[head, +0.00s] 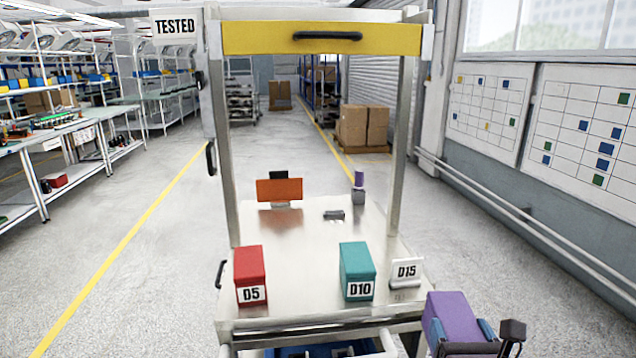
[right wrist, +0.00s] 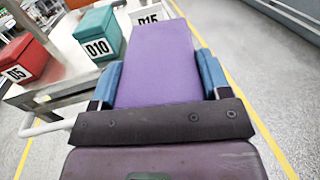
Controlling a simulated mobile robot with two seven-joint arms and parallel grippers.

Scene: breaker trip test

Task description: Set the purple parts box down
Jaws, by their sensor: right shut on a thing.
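The purple parts box (head: 452,318) is at the lower right of the head view, off the right front corner of the cart's bench top (head: 300,240). My right gripper (head: 464,332) is shut on it, with a blue finger pad on each side. In the right wrist view the purple box (right wrist: 157,65) fills the middle between the pads of my right gripper (right wrist: 160,88). A white D15 sign (head: 407,271) stands at the right front of the bench top, beyond the box. The left gripper is not in view.
A red box labelled D5 (head: 249,272) and a teal box labelled D10 (head: 357,268) stand on the bench top's front. An orange panel (head: 279,190), a small dark item (head: 334,215) and a purple-topped item (head: 359,186) are farther back. Two posts carry a yellow-fronted drawer (head: 320,38) above.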

